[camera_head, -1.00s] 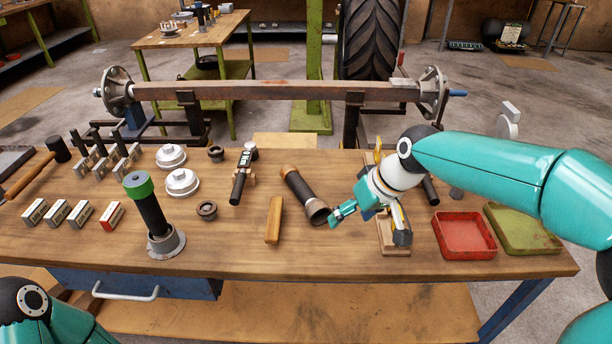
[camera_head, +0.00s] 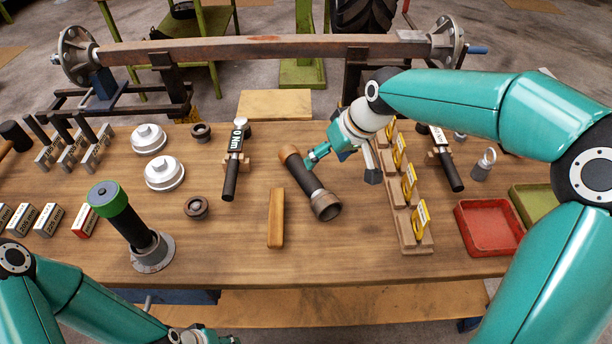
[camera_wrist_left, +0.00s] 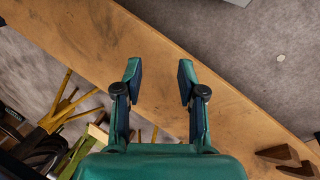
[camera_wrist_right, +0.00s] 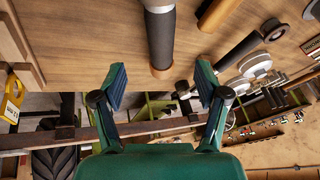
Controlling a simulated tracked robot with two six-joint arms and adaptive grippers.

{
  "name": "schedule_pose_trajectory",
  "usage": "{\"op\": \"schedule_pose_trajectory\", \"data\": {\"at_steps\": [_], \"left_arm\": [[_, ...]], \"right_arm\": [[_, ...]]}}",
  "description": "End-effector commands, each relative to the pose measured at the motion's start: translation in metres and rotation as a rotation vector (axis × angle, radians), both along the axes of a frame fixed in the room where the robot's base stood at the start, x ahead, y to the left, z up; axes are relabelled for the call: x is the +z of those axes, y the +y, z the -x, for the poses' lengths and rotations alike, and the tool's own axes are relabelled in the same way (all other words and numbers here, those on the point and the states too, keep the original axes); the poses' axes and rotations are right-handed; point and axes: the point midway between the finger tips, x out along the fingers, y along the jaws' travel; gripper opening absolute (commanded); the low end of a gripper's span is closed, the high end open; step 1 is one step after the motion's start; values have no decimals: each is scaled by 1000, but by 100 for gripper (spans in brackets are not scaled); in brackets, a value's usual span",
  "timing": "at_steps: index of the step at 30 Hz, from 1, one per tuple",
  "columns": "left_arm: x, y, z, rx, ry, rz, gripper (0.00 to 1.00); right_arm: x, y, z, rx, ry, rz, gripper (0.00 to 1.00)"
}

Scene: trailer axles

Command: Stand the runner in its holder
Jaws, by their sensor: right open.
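The likely runner is a dark tube (camera_head: 307,180) with a brown end and a grey-brown cup at the near end. It lies tilted on the bench, and its brown end (camera_wrist_right: 161,72) shows in the right wrist view. My right gripper (camera_head: 343,168) is open above the bench, just right of the tube; in the right wrist view its fingers (camera_wrist_right: 160,82) stand apart with the brown end between them in the picture. The holder's identity is unclear. A green-capped tube (camera_head: 130,225) stands upright in a grey flanged base (camera_head: 152,260). My left gripper (camera_wrist_left: 160,78) is open and empty.
A wooden rack (camera_head: 415,245) with yellow tags stands right of the tube. A wooden block (camera_head: 276,218) lies left of it, then a torque tool (camera_head: 232,165) on supports. A red tray (camera_head: 490,228) is at the right. The front bench strip is clear.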

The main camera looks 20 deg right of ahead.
Motion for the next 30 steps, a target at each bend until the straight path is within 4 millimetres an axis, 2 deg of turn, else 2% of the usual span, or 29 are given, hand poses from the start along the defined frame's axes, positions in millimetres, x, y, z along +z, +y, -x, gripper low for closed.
{"op": "schedule_pose_trajectory", "data": {"at_steps": [1,3,7,17,25,30], "left_arm": [[-1,0,0,0,0,0,40],[-2,0,0,0,0,0,40],[-2,0,0,0,-1,0,40],[-1,0,0,0,-1,0,40],[1,0,0,0,-1,0,40],[1,0,0,0,-1,0,40]], "right_arm": [[-13,2,-3,-2,6,0,74],[-26,5,-8,-3,6,1,74],[-46,10,-16,-6,4,0,74],[-67,17,-24,-8,3,0,74],[-99,28,-37,-7,2,1,74],[-105,29,-39,-9,0,1,74]]}}
